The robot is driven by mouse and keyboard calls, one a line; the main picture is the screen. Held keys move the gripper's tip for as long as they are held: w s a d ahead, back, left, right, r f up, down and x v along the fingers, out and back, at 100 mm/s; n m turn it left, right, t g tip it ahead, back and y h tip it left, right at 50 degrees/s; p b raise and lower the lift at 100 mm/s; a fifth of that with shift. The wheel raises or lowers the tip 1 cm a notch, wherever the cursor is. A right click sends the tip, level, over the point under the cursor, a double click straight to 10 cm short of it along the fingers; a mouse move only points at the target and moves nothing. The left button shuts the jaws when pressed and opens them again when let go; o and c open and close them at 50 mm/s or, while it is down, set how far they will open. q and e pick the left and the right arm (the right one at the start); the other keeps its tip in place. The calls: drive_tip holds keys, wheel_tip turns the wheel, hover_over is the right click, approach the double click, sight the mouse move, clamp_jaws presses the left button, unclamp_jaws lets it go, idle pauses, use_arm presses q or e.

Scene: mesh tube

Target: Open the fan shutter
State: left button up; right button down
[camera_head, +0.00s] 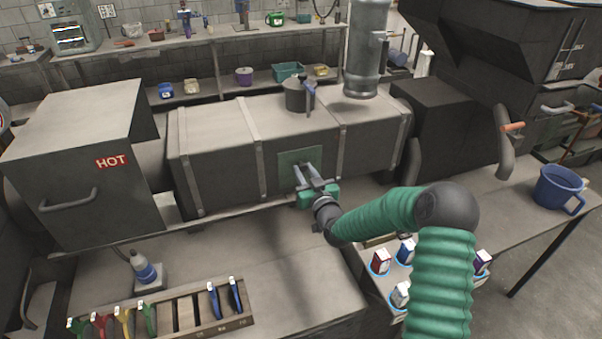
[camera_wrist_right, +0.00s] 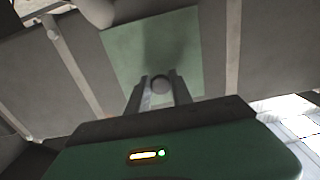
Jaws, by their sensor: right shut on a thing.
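The fan shutter looks to be the green square plate (camera_head: 289,159) on the front of the long grey duct (camera_head: 215,150). The same green plate (camera_wrist_right: 125,50) fills the upper middle of the right wrist view, with a small round grey knob (camera_wrist_right: 160,85) near its lower edge. My right gripper (camera_head: 304,171) reaches the plate from the front right. In the right wrist view its two fingers (camera_wrist_right: 160,90) stand on either side of the knob and are shut on it. The fingers partly hide the plate in the head view. My left gripper is not in view.
A box marked HOT (camera_head: 75,150) adjoins the duct's left end. A vertical metal pipe (camera_head: 366,50) rises behind the duct. A tool rack (camera_head: 180,312), a blue-white bottle (camera_head: 143,267) and small cartons (camera_head: 381,261) are in front. The bench between them (camera_head: 280,270) is clear.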

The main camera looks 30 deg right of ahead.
drive_tip(key=d, duration=0.3)
drive_tip(key=s+d+b, duration=0.1)
drive_tip(key=d, duration=0.2)
drive_tip(key=s+d, duration=0.1)
drive_tip(key=d, duration=0.1)
drive_tip(key=shift+d+r, duration=0.4)
drive_tip(key=c, duration=1.3)
unclamp_jaws()
drive_tip(key=shift+a, duration=0.15)
drive_tip(key=shift+o, duration=0.8)
drive_tip(key=shift+s+a, duration=0.1)
drive_tip(key=shift+a, duration=0.05)
drive_tip(key=shift+f, duration=0.15)
drive_tip(key=shift+s+f+b, duration=0.1)
drive_tip(key=shift+b, duration=0.2)
drive_tip(key=b+v, duration=0.2)
drive_tip(key=v, duration=1.4)
drive_tip(key=shift+s, duration=0.25)
